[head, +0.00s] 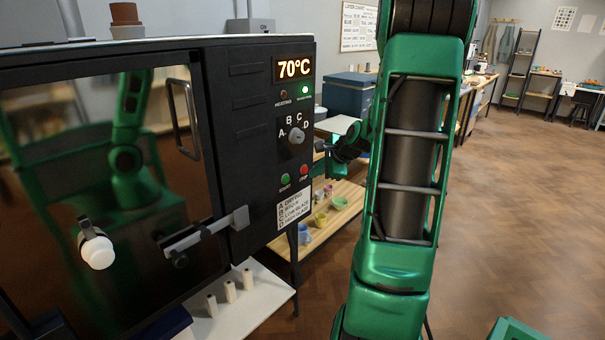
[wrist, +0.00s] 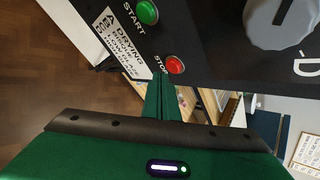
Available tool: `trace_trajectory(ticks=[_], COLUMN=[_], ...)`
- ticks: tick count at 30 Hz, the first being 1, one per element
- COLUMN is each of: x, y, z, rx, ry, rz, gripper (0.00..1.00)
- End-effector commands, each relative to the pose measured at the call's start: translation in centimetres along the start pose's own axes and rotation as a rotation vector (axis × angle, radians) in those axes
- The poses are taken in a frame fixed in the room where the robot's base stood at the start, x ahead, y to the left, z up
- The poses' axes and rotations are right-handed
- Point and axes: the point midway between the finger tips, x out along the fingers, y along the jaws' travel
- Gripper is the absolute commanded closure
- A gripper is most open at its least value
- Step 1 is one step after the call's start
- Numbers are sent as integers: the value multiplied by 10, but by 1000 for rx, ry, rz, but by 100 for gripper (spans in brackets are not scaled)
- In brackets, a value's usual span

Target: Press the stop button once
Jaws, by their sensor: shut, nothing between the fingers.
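The red stop button (head: 304,170) is on the lower right of the black kiln's control panel, right of the green start button (head: 285,179). In the wrist view the stop button (wrist: 175,65) lies just beyond the fingertips, with the start button (wrist: 147,12) up and to its left. My gripper (wrist: 161,77) is shut and empty, its green fingers pointing at the panel close to the stop button. I cannot tell whether the tips touch the button. In the head view my gripper is partly hidden behind my arm.
A selector dial (head: 296,136) marked A to D sits above the buttons; the display (head: 294,68) reads 70°C and a green lamp (head: 305,90) is lit. The kiln door (head: 110,190) has a handle and latch. A wooden shelf (head: 318,222) holds small pots. Open floor lies right.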

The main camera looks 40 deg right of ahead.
Motion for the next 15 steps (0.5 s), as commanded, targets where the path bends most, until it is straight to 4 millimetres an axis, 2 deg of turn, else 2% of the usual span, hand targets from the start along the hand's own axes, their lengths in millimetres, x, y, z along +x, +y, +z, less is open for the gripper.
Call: trace_trajectory(ticks=[7, 15], x=[-4, -19], y=[3, 14], z=[-3, -14], rx=[1, 2], ry=[0, 0], rz=[0, -1], gripper=[100, 100])
